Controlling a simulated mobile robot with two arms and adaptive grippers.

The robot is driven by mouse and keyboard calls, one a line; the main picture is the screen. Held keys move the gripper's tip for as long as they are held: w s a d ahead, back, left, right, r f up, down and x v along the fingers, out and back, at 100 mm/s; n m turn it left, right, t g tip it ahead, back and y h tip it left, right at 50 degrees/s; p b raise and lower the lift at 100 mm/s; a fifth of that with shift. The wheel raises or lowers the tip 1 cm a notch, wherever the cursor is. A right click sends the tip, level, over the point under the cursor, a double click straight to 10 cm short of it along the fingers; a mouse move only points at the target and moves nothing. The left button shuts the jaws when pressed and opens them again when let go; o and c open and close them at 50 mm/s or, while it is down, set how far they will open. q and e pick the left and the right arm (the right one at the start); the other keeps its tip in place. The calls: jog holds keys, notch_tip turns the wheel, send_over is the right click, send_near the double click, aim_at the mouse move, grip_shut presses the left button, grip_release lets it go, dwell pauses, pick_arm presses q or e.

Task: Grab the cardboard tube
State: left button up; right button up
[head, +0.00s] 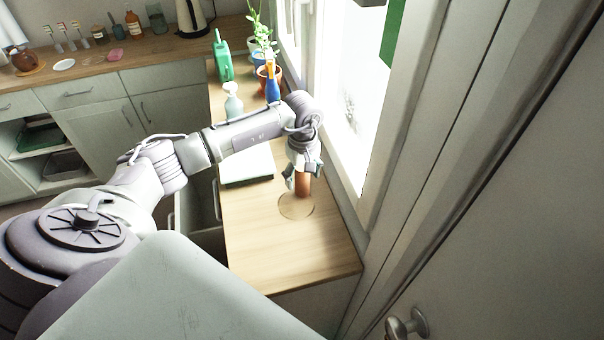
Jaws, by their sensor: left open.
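The cardboard tube (303,187) is a short brown cylinder near the front of the wooden counter, roughly upright. Its lower end shows over a round, pale disc (294,209) on the counter. My left gripper (301,180) reaches down from above at the tube, with its fingers around the tube's upper part. The gripper is open. The top of the tube is hidden by the gripper, and I cannot tell whether a finger touches it. My right gripper is not in view.
A white flat tray-like object (248,166) lies left of the tube. Behind stand a spray bottle (233,104), a blue bottle with orange top (272,84), a green watering can (222,60) and potted plants. A window borders the right. The counter's front (290,255) is clear.

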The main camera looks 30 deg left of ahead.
pick_arm(q)
jog(key=shift+f, duration=0.3)
jog(key=c, duration=0.8)
jog(key=shift+c, duration=0.2)
